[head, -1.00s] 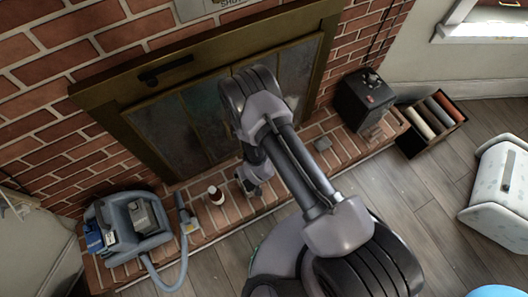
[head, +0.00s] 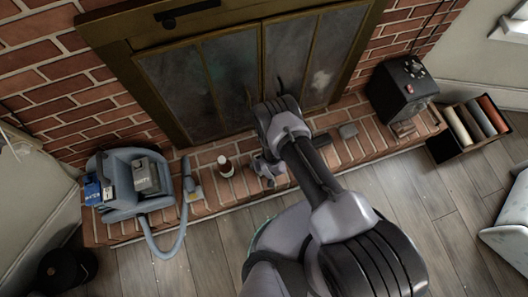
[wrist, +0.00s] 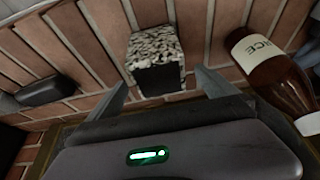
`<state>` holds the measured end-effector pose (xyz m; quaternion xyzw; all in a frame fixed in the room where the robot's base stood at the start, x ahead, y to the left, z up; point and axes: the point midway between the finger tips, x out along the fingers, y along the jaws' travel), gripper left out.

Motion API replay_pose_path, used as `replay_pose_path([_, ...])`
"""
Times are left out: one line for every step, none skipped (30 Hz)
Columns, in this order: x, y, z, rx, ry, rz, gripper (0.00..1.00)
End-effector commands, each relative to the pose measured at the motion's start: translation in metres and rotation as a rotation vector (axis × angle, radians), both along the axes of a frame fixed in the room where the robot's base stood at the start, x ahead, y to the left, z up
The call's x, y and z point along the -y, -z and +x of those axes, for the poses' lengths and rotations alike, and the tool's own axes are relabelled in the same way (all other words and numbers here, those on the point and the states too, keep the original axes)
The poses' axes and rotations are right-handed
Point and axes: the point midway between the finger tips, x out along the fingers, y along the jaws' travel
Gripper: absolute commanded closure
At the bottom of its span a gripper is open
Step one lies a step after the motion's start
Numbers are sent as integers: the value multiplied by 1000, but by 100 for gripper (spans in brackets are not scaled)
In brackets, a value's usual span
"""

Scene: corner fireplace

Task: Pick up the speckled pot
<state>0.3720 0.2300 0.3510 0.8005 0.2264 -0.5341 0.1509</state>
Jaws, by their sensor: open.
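The speckled pot (wrist: 155,50) shows in the wrist view as a small blocky thing with a black-and-white speckled side and a dark, squarish face. It is on the brick hearth, just ahead of and between my fingertips. My gripper (wrist: 161,82) is open, one finger to each side of the pot, and I see no grip on it. In the head view my gripper (head: 268,172) is low over the hearth, right of the bottle. There my arm and gripper mostly hide the pot, and I cannot make it out clearly.
A dark block (wrist: 50,90) is at left. A blue-grey vacuum (head: 135,185) and black box (head: 402,88) flank the hearth.

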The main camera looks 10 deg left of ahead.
Motion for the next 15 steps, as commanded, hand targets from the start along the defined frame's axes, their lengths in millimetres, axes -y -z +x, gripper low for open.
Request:
replay_pose_path([-1, 17, 3, 0, 1, 0, 4])
replay_pose_path([-2, 19, 4, -1, 1, 0, 4])
replay_pose_path([-2, 20, 5, -1, 1, 0, 4])
replay_pose_path([-3, 18, 5, -1, 0, -1, 4])
replay_pose_path([-3, 17, 5, -1, 1, 0, 4])
replay_pose_path([-3, 16, 5, -1, 1, 0, 4])
replay_pose_path([-2, 16, 5, -1, 1, 0, 4])
replay_pose_path([-2, 15, 5, -1, 1, 0, 4])
replay_pose_path([-2, 15, 5, -1, 1, 0, 12])
replay_pose_path([-2, 15, 5, -1, 1, 0, 17])
replay_pose_path([-2, 15, 5, -1, 1, -1, 23])
replay_pose_path([-2, 15, 5, -1, 1, -1, 31])
replay_pose_path([-2, 15, 5, -1, 1, -1, 37])
replay_pose_path([-2, 15, 5, -1, 1, -1, 43])
replay_pose_path([-2, 15, 5, -1, 1, -1, 51])
